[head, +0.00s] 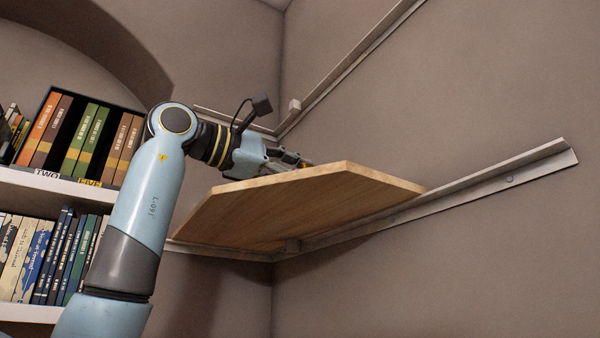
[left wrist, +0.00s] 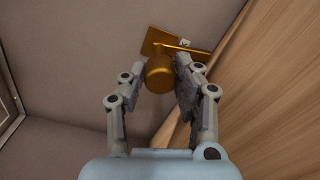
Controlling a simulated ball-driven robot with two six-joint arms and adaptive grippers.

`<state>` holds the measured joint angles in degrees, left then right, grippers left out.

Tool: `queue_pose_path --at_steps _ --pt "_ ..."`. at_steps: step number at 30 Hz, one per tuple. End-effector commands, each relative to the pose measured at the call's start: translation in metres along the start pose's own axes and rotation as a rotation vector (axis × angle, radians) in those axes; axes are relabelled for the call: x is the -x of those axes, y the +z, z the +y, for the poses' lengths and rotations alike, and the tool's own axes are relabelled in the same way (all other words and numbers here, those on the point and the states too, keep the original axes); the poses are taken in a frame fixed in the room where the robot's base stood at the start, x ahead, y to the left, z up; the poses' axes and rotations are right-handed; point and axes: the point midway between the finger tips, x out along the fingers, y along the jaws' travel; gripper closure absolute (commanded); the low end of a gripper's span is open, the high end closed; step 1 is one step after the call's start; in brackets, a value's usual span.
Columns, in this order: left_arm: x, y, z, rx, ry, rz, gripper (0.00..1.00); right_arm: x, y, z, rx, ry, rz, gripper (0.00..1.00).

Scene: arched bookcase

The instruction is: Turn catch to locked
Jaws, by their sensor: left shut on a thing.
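The brass catch shows in the left wrist view. Its round knob (left wrist: 158,78) sits between the fingers of my left gripper (left wrist: 161,72), in front of a flat brass plate (left wrist: 158,42). A short brass bar reaches right from the plate toward the wooden board (left wrist: 260,85). The gripper is shut on the knob. In the head view my left gripper (head: 290,159) is just above the wooden board (head: 310,200), whose edge partly hides it; the catch cannot be made out there. Whether the catch is locked cannot be told. My right gripper is in neither view.
The board rests at a wall corner by a pale metal rail (head: 470,185). A second rail (head: 350,65) runs higher up. A bookcase with books (head: 85,140) and white shelves (head: 60,187) stands at the left. The right wall side is clear.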

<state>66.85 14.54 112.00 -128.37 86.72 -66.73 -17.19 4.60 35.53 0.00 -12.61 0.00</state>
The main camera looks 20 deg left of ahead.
Motion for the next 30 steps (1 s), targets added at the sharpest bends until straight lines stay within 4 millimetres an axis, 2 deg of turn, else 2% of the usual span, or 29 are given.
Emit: queue_pose_path --at_steps 9,26,27,30 --pt "0.0 0.0007 0.0005 -0.136 0.002 0.002 1.0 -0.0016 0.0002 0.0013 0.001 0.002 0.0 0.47" --pt "-0.0001 0.0005 0.0003 -0.168 0.001 0.004 1.0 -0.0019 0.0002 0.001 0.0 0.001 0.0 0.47" --pt "-0.0001 0.0005 0.0002 -0.167 0.001 0.003 0.68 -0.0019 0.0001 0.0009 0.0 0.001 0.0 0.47" --pt "-0.0001 0.0004 0.0002 -0.167 0.001 0.004 0.55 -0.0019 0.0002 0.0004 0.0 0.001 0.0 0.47"
